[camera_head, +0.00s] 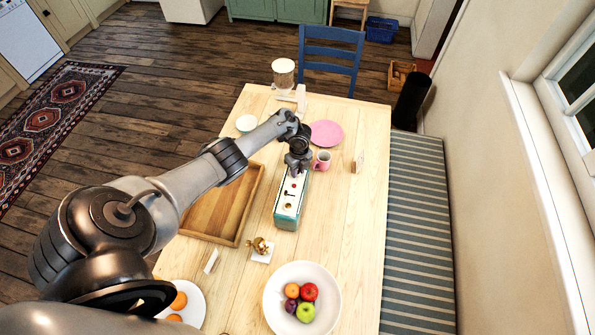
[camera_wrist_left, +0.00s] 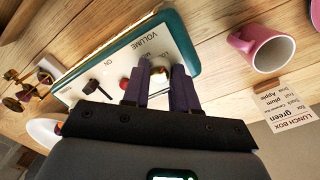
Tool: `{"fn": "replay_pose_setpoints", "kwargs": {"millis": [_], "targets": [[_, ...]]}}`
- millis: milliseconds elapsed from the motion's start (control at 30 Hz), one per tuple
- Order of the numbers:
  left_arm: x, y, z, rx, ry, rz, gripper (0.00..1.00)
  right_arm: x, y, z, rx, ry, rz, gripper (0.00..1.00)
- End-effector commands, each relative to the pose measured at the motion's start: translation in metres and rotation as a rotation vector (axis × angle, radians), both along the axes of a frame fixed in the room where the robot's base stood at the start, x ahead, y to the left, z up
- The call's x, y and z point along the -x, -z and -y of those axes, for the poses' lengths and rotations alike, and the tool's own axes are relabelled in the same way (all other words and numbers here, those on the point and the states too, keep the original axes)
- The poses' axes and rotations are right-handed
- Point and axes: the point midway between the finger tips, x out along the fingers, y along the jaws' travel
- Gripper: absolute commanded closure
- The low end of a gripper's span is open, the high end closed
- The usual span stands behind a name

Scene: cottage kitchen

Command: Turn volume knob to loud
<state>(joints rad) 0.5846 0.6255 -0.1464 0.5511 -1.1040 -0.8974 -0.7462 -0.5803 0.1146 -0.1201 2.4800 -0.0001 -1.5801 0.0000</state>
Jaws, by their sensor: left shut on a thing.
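A teal box with a white control panel (camera_head: 281,221) lies on the wooden table, and its panel with the word VOLUME shows in the left wrist view (camera_wrist_left: 105,62). My left gripper (camera_head: 297,171) is over the panel's far end. In the left wrist view its two dark fingers (camera_wrist_left: 163,83) are shut at the volume knob (camera_wrist_left: 164,71), beside the VOLUME lettering. The fingers hide much of the knob, so its pointer cannot be read. A red button (camera_wrist_left: 124,83) and a black lever (camera_wrist_left: 92,87) sit on the panel next to the fingers. My right gripper is out of view.
A pink mug (camera_head: 322,161) stands close right of the gripper, and a pink plate (camera_head: 326,133) lies behind it. A wooden tray (camera_head: 238,240) is on the left. A small gold ornament (camera_head: 259,246) and a white fruit bowl (camera_head: 328,318) are nearer me.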

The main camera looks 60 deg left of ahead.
Motion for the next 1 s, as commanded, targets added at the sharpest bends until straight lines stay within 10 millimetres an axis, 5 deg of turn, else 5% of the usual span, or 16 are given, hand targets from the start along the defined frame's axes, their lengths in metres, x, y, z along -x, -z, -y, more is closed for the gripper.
{"fn": "replay_pose_setpoints", "kwargs": {"millis": [800,833,1000], "targets": [[-0.0002,-0.0004,0.0008,0.001,0.136,0.0,1.0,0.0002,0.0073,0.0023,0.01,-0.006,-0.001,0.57],[-0.0002,-0.0004,0.0008,0.001,0.136,0.0,0.71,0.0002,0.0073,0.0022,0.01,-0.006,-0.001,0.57],[-0.0002,-0.0003,0.0007,0.001,0.135,0.0,0.47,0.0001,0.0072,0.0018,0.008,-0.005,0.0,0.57]]}}
